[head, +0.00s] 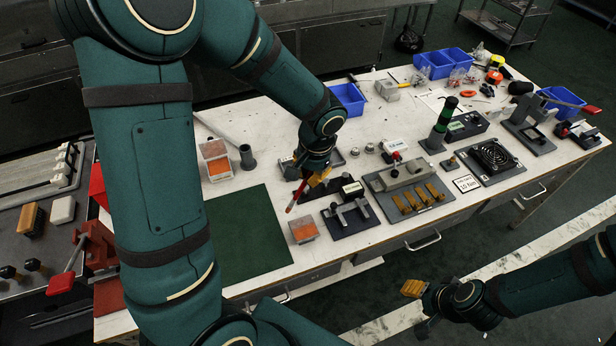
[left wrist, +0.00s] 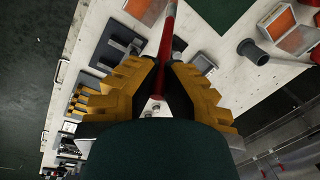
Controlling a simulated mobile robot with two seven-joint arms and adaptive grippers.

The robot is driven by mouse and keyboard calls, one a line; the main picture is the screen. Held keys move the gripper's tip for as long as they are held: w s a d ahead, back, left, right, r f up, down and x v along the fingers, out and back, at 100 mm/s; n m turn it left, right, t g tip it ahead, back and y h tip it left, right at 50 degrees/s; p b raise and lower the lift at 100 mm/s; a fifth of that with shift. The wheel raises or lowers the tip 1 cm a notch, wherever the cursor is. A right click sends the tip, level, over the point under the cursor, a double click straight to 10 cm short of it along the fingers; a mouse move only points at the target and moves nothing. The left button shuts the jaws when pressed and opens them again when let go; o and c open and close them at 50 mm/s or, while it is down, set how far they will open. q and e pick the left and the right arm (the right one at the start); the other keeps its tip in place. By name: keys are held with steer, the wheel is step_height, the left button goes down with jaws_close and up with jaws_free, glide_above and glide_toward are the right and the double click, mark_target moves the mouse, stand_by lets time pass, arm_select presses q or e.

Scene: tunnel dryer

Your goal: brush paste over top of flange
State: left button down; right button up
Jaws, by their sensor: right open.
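My left gripper (head: 318,178) is shut on a thin red-handled tool (head: 294,197), seemingly the brush, held tilted above the table. In the left wrist view the yellow fingers (left wrist: 160,72) close around the red handle (left wrist: 167,38); the tool's far end is out of that view. A grey upright tube with a wide rim (head: 247,158), possibly the flange, stands left of the gripper. It also shows in the left wrist view (left wrist: 254,52). A pale box with an orange top (head: 304,231) stands below the gripper. My right gripper (head: 413,289) is open and empty, off the table's front edge.
Other orange-topped boxes (head: 219,168) stand beside the tube. A green mat (head: 250,230) lies bare at the left. A black fixture (head: 350,216) and a grey plate with yellow blocks (head: 415,192) stand to the right. Blue bins (head: 347,98) are at the back.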

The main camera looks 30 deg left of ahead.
arm_select(q)
step_height(320, 180, up, 2)
steer(key=shift+s+r+p, duration=0.1)
steer(key=shift+p, duration=0.45)
steer(key=shift+a, duration=0.1)
stand_by(0.3)
steer(key=shift+s+a+f+t+h+b, duration=0.15)
steer(key=shift+a+f+h+b, duration=0.05)
steer(key=shift+f+b, duration=0.2)
steer(key=shift+s+a+f+t+h+b, duration=0.15)
steer(key=shift+f+h+b, duration=0.05)
steer(key=shift+f+b, duration=0.15)
steer(key=shift+r, duration=0.1)
